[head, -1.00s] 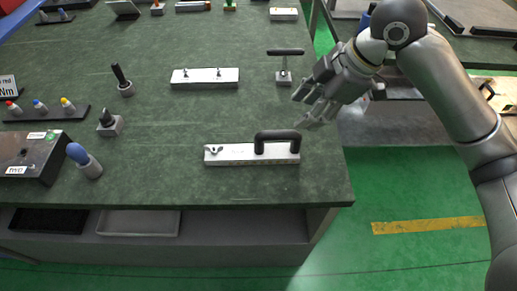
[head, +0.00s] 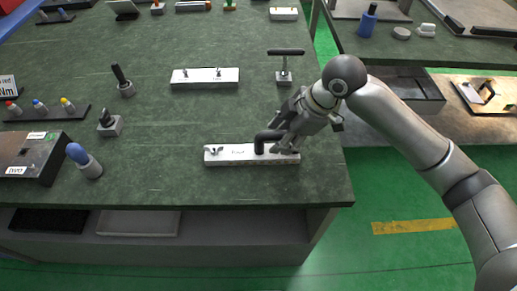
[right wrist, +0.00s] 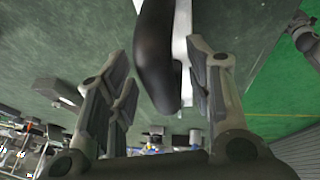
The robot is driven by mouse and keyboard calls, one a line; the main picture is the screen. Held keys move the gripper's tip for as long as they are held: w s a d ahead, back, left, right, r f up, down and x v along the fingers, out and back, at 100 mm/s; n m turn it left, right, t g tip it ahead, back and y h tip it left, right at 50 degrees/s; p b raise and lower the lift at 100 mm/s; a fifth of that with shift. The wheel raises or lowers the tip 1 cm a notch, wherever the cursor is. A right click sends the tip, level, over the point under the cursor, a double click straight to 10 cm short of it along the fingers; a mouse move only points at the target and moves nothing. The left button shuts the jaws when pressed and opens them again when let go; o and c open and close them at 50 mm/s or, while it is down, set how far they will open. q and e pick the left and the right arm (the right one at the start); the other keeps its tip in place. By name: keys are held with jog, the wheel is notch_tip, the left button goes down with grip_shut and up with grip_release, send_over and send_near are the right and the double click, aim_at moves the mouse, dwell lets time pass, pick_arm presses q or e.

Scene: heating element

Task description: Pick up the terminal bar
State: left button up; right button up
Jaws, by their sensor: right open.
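The terminal bar (head: 228,155) is a pale flat bar with a wing nut at its left end and a black arched handle (head: 262,140) toward its right. It lies on the dark green bench near the front edge. My right gripper (head: 279,135) is at the handle and hides the bar's right part in the head view. In the right wrist view the gripper (right wrist: 162,84) is open, with the black handle (right wrist: 155,50) between its fingers, and the pale bar (right wrist: 182,25) shows behind. I cannot tell whether a finger touches the handle. My left gripper is not seen.
A second pale bar with two studs (head: 205,78) lies farther back. A black T-handled tool (head: 285,65) stands behind my right gripper.

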grip_shut()
dwell(0.3)
jog(key=shift+r, duration=0.15)
notch_tip(320, 180, up, 10)
jog(key=shift+f, duration=0.1)
dwell(0.5)
jog(key=shift+f, duration=0.1)
jog(key=shift+f, duration=5)
jog(key=shift+s+f, duration=0.1)
jog(key=shift+f, duration=0.05)
